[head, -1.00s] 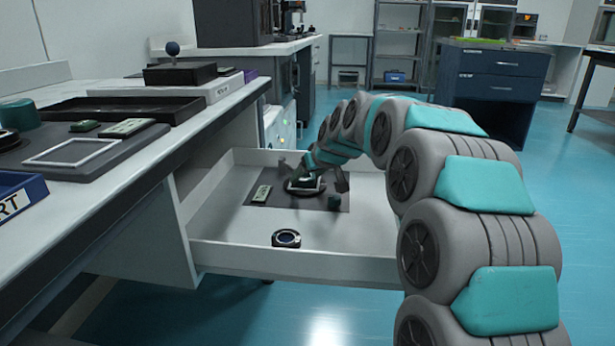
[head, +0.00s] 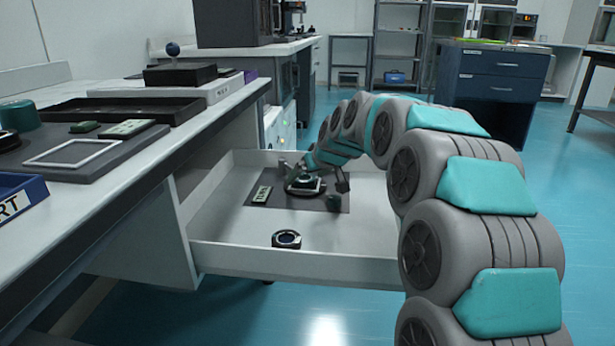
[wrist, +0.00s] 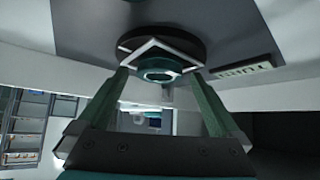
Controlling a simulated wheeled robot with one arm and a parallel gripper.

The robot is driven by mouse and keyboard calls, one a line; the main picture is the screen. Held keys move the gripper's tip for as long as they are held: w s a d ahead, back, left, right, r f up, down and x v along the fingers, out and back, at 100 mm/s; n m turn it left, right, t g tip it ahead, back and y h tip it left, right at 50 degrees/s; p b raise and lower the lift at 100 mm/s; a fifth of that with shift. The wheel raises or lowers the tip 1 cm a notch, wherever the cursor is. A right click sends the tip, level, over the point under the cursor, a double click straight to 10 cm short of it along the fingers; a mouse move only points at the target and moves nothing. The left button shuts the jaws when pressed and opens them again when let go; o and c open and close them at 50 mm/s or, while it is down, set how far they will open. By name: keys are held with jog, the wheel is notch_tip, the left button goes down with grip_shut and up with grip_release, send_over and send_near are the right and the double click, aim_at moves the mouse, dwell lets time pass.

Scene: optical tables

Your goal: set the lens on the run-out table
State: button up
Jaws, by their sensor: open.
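A dark round disc with a white square outline, which looks like the run-out table (wrist: 196,44), stands on the grey mat in the open drawer; it also shows in the head view (head: 305,186). A small round teal-rimmed piece, probably the lens (wrist: 158,75), sits within the white outline. My gripper (wrist: 160,76) is open, with one finger on each side of this piece; whether either touches it I cannot tell. In the head view my gripper (head: 318,175) is just above the disc. A second round black mount with bluish glass (head: 286,239) lies near the drawer's front.
The drawer (head: 232,255) has raised white walls. The worktop at left holds a black tray (head: 110,108) and a white square frame (head: 75,153). The drawer's front floor is mostly clear.

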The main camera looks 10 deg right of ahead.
jog(key=p+v, duration=0.1)
jog(key=v, duration=1)
jog(key=shift+s+r, duration=0.25)
